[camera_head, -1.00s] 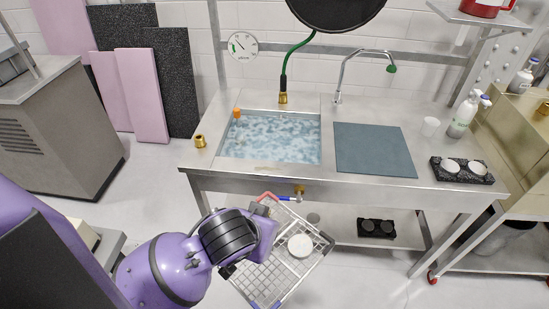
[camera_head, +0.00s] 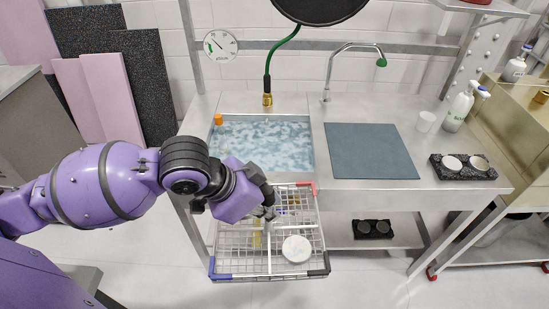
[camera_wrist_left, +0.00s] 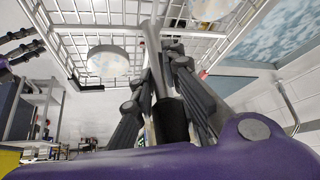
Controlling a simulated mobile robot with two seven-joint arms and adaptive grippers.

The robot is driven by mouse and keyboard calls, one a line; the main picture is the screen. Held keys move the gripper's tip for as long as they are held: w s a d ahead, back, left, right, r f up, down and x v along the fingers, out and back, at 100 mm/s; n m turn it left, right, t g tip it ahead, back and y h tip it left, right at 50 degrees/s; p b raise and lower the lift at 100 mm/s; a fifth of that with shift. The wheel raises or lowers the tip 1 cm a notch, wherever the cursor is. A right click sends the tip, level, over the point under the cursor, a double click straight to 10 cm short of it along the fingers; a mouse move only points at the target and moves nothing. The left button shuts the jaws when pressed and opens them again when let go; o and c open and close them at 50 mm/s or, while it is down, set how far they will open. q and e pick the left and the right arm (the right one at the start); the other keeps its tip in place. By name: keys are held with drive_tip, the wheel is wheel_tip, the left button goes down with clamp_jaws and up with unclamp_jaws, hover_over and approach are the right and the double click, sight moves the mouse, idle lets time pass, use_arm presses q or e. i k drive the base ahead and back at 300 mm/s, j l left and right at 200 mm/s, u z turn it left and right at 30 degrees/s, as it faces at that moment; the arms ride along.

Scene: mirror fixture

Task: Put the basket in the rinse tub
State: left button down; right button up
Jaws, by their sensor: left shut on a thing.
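The wire basket (camera_head: 270,277) hangs in front of the sink counter, with red, blue and dark corner pieces and a white round disc (camera_head: 297,248) inside. My left gripper (camera_head: 268,207) is at the basket's middle and shut on its grey handle bar. In the left wrist view the fingers (camera_wrist_left: 165,85) close around this bar, with the basket's wire mesh behind them. The rinse tub (camera_head: 262,144), full of blue foamy water, is set in the counter just behind the basket. My right gripper is not in view.
A grey-blue mat (camera_head: 370,150) lies right of the tub. A green hose (camera_head: 280,57) and a tap (camera_head: 352,48) stand behind. An orange piece (camera_head: 218,119) sits at the tub's back left corner. Bottles and a black holder (camera_head: 463,168) are at the right.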

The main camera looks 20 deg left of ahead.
sight(273, 164)
drive_tip(key=i+j, duration=0.2)
drive_tip(key=i, duration=0.2)
drive_tip(key=i+j, duration=0.15)
drive_tip(key=i, duration=0.3)
drive_tip(key=i+j, duration=0.2)
drive_tip(key=i, duration=0.2)
